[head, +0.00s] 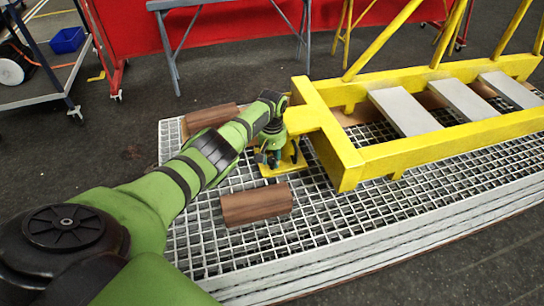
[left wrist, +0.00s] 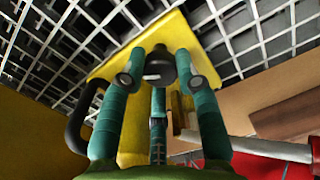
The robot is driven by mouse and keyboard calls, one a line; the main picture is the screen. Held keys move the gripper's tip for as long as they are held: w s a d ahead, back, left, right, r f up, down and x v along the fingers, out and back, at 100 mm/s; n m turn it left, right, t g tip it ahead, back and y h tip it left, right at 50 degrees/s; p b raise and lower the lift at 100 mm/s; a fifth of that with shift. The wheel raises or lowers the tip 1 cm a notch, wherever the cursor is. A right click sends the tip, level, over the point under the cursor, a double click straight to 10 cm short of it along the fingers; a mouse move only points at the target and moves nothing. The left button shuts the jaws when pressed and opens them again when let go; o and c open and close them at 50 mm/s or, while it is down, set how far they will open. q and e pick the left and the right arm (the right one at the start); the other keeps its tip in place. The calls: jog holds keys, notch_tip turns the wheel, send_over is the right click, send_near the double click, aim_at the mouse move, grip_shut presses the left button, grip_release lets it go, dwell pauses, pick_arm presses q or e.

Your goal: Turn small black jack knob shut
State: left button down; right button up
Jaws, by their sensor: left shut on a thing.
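My left gripper (head: 269,154) reaches down beside the yellow jack (head: 284,168) at the near end of the yellow boom (head: 345,165). In the left wrist view the teal fingers of my left gripper (left wrist: 165,80) are closed around the small black jack knob (left wrist: 160,62). The knob stands out against the yellow jack body (left wrist: 130,65). A larger curved black handle (left wrist: 80,120) sits to the left of the fingers. In the head view my gripper and arm hide the knob. My right gripper is in neither view.
The jack stands on a metal grating (head: 230,245). One wooden block (head: 256,205) lies in front of it and another (head: 210,119) behind. A grey trestle (head: 230,5) and a cart (head: 40,80) stand farther back. Dark floor is free at the left.

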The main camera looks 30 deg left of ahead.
pick_arm(q)
jog(key=m, duration=0.4)
jog(key=shift+m, duration=2.2)
jog(key=c, duration=0.9)
grip_release()
